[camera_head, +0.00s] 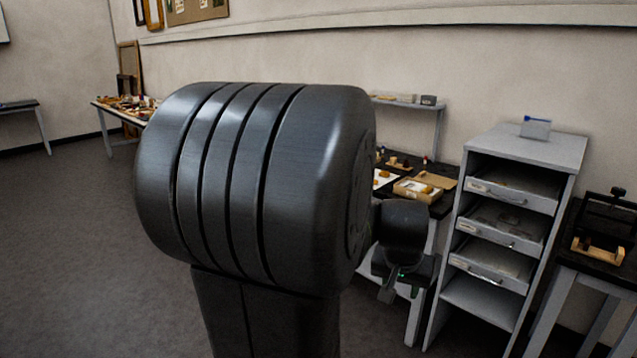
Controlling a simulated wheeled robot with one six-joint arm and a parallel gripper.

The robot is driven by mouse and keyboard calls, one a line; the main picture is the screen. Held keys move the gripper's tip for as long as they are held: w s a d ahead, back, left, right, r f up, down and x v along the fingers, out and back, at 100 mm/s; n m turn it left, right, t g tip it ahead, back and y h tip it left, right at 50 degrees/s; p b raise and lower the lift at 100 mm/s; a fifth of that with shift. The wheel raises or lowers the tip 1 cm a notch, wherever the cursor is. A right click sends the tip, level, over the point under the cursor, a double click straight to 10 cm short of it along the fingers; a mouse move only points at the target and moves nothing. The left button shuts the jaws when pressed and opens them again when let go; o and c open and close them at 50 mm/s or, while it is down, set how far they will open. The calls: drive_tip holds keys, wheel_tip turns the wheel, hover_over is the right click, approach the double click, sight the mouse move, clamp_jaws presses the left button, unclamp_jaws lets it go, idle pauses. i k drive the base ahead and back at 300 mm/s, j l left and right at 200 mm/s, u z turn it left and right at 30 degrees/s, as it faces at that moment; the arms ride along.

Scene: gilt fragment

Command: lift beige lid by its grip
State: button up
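My dark arm fills the middle of the view and hides much of the worktable behind it. My gripper (388,288) shows small and dark past the arm's right side, in front of and below the table's edge; its fingers are too unclear to tell open from shut. On the dark worktable (446,206) stands a shallow beige box (404,188) with orange-brown pieces in it. A flat tan panel (436,180) lies at its back right; I cannot tell whether it is the beige lid. No grip on a lid can be made out. The gripper is apart from these things.
A grey drawer cabinet (575,150) stands right of the worktable, with a small blue-grey box (536,127) on top. A dark-topped table (622,266) with a press-like device (605,225) is at far right. A cluttered table (106,103) stands back left. The left floor is clear.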

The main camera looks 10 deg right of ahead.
sight(448, 184)
drive_tip(key=i+l+z, duration=0.3)
drive_tip(key=i+l, duration=0.15)
drive_tip(key=i, duration=1.25)
drive_tip(key=i+z, duration=0.35)
drive_tip(key=i, duration=1.4)
